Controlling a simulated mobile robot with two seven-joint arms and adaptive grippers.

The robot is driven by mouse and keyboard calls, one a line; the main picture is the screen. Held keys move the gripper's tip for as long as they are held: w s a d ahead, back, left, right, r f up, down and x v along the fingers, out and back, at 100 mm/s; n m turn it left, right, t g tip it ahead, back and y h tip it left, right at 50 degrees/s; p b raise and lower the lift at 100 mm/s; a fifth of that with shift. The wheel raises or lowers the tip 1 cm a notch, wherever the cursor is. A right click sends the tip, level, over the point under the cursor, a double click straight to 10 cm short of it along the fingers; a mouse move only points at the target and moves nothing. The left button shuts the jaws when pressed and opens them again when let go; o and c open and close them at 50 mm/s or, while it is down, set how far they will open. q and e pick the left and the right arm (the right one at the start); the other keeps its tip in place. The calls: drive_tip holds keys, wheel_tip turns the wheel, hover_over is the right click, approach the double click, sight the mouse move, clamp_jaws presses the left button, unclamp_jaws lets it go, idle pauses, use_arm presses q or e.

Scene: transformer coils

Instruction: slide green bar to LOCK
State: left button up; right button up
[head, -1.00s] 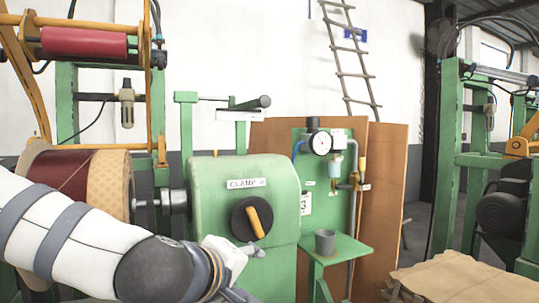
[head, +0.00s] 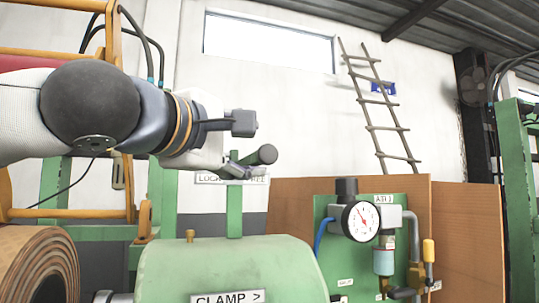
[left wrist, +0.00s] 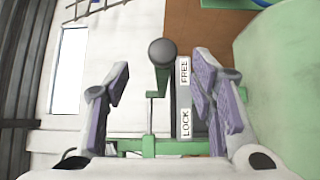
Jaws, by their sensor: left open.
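The green bar, dark grey-green with a round end (head: 263,155), sits at the top of a green post behind the clamp housing. It also shows in the left wrist view, where its round end (left wrist: 162,52) is beside the word FREE. A white label plate (left wrist: 184,98) reads LOCK and FREE; in the head view the label (head: 208,179) is partly hidden by the post. My left gripper (head: 240,165) is at the bar. In the left wrist view my left gripper (left wrist: 161,68) is open, its fingers apart on either side of the bar and label. Contact cannot be told.
The green clamp housing (head: 225,268) is below the gripper. An air gauge panel (head: 330,215) and brown boards (head: 468,230) stand to the right. A coil roll (head: 45,265) is at lower left. A ladder (head: 380,105) leans on the wall behind.

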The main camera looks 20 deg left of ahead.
sight(266, 154)
use_arm(q)
drive_tip(key=w, duration=0.2)
drive_tip(key=w+d, duration=0.1)
drive_tip(key=w, duration=0.4)
drive_tip(key=shift+w+d+f, duration=0.15)
drive_tip(key=shift+w+d, duration=0.05)
drive_tip(key=shift+w, duration=0.05)
drive_tip(key=shift+c, duration=0.5)
clamp_jaws()
